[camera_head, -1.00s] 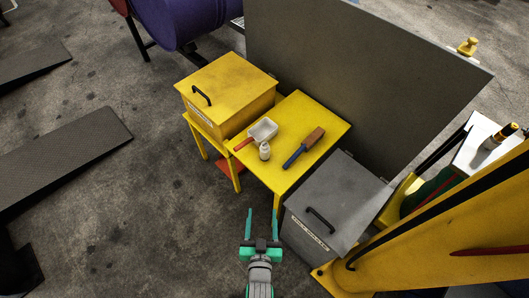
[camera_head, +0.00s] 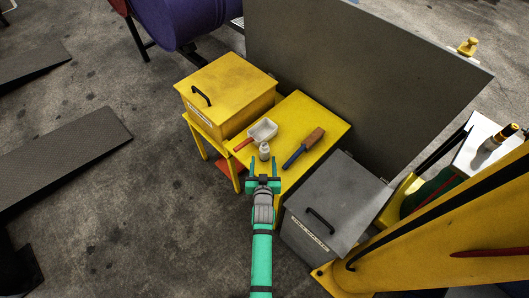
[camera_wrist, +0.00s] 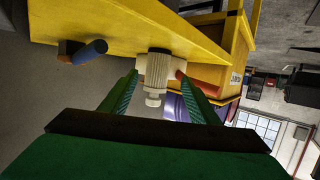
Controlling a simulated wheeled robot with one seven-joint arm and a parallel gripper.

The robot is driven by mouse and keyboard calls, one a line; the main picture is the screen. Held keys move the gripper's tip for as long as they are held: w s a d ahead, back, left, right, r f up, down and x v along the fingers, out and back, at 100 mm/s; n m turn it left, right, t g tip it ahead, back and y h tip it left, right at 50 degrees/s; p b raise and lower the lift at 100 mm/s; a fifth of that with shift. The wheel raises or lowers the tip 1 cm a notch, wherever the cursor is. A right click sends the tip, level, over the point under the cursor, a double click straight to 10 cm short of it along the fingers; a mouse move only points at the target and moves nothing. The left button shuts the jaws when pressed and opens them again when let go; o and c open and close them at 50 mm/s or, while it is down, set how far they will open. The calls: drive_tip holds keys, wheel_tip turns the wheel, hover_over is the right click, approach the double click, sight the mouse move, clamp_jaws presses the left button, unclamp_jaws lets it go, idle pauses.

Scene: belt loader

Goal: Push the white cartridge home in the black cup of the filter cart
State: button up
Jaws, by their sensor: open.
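The white cartridge (camera_head: 265,152) stands upright on the yellow table, close to its front edge. In the wrist view, which is upside down, the ribbed white cartridge (camera_wrist: 157,72) shows between and just beyond my fingertips. My gripper (camera_head: 263,162) is open, with one finger toward each side of the cartridge; I cannot tell whether they touch it. At the right edge, a white-topped stand (camera_head: 470,155) bears a dark cylinder with a tan band (camera_head: 496,140). I cannot tell whether this is the filter cart's black cup.
On the yellow table (camera_head: 322,118), a white scoop (camera_head: 262,130) with a red handle lies behind the cartridge, and a brush (camera_head: 304,148) lies right. A yellow box (camera_head: 228,90) stands left, a grey box (camera_head: 335,205) right. A grey panel (camera_head: 350,80) rises behind. A yellow beam (camera_head: 440,235) crosses lower right.

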sight(265, 156)
drive_tip(key=shift+w+f, duration=0.15)
drive_tip(key=shift+w, duration=0.35)
drive_tip(key=shift+d+x, duration=0.15)
drive_tip(key=shift+x, duration=1.15)
drive_tip(key=shift+d+x, duration=0.15)
drive_tip(key=shift+x, duration=1.1)
drive_tip(key=shift+s, duration=0.1)
drive_tip(key=c, duration=1.2)
drive_tip(key=shift+a, duration=0.1)
